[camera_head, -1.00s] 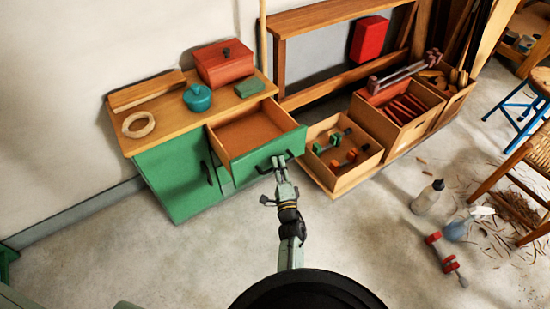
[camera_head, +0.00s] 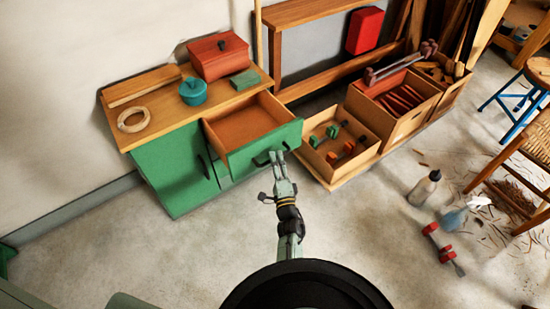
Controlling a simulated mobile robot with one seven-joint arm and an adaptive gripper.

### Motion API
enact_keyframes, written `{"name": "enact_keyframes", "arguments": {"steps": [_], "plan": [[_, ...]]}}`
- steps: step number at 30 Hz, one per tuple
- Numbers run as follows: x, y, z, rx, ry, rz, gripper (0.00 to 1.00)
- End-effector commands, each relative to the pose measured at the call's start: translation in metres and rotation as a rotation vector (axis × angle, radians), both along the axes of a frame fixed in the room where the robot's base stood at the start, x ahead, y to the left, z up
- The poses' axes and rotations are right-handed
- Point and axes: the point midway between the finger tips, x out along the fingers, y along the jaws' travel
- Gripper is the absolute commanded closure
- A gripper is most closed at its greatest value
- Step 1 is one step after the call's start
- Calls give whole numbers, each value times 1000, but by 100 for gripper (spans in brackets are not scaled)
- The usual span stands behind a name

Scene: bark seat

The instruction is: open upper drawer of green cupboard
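The green cupboard (camera_head: 172,172) stands against the wall at the left with a wooden top. Its upper drawer (camera_head: 240,126) is pulled well out; its wooden inside looks empty. The dark handle (camera_head: 262,160) is on the drawer's green front. My gripper (camera_head: 277,155) is at the right part of this handle, at the front face of the drawer. The fingers are small and merge with the handle, so I cannot tell whether they are closed around it.
A teal pot (camera_head: 193,91), red box (camera_head: 219,57) and wooden ring (camera_head: 134,120) are on the cupboard top. An open crate (camera_head: 340,178) stands close right of the drawer. A bottle (camera_head: 424,188) and red dumbbell-like object (camera_head: 438,244) are on the right floor.

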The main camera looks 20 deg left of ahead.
Motion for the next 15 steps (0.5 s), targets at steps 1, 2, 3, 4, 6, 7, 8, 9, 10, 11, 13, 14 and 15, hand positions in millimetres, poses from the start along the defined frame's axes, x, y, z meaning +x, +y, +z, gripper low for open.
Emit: {"name": "enact_keyframes", "arguments": {"steps": [1, 2, 3, 4, 6, 7, 8, 9, 10, 11, 13, 14, 15], "plan": [[-9, -5, -3, -1, 3, 0, 69], [-14, -7, -4, -1, 3, 0, 69], [-20, -10, -6, -1, 4, 0, 69], [-25, -13, -7, -1, 4, 0, 69], [-34, -18, -8, -2, 3, 0, 69], [-38, -20, -9, -1, 3, 1, 69], [-41, -22, -9, 0, 2, 1, 69], [-44, -23, -10, 0, 2, 1, 69], [-47, -25, -10, 0, 2, 1, 69], [-48, -26, -11, 0, 2, 1, 69], [-51, -27, -11, -1, 2, 1, 69], [-51, -28, -11, -1, 1, 1, 69], [-52, -28, -11, -1, 1, 1, 69]]}}
